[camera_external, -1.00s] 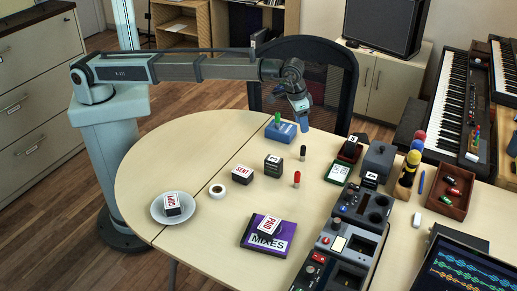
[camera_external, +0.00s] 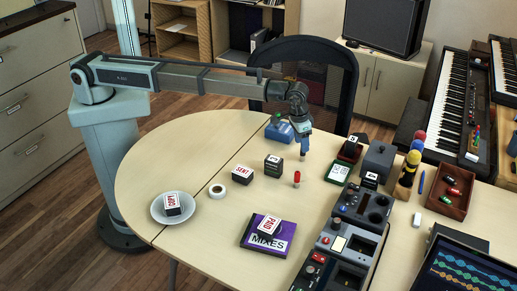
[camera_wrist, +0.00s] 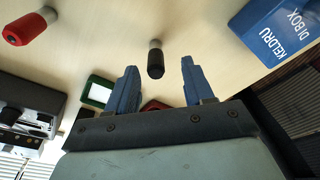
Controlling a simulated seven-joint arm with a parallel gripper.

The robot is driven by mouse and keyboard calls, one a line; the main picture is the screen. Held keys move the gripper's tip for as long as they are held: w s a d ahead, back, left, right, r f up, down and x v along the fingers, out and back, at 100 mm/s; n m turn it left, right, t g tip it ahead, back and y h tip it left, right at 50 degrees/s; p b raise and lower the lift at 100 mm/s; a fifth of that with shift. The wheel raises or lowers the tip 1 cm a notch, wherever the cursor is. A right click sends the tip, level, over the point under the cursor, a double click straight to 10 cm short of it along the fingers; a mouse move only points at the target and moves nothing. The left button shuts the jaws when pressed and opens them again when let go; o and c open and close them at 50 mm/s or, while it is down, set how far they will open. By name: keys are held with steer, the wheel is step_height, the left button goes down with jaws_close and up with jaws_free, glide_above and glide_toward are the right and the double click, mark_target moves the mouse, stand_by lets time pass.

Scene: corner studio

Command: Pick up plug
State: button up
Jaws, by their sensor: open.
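Two small plugs stand on the table. The black plug (camera_wrist: 155,62) shows in the wrist view, framed between the two blue fingers of my gripper (camera_wrist: 159,72), with space on both sides of it. In the external view my gripper (camera_external: 303,155) points down over the black plug's place and mostly hides it. The fingers are apart and hold nothing. The red plug (camera_external: 297,179) stands a little nearer the camera. It also shows at the top left of the wrist view (camera_wrist: 28,29). How high the fingertips are above the table is hard to tell.
A blue DI box (camera_external: 279,131) stands behind, left of my gripper. Stamp blocks, among them one marked SENT (camera_external: 242,173), sit to the left. A green-framed device (camera_external: 338,173) and a grey console (camera_external: 345,235) lie to the right. Bare tabletop surrounds the red plug.

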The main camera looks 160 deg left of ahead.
steer(key=f, duration=0.3)
steer(key=a+f, duration=0.1)
steer(key=shift+w+f, duration=0.25)
steer(key=shift+f, duration=0.15)
jaws_close()
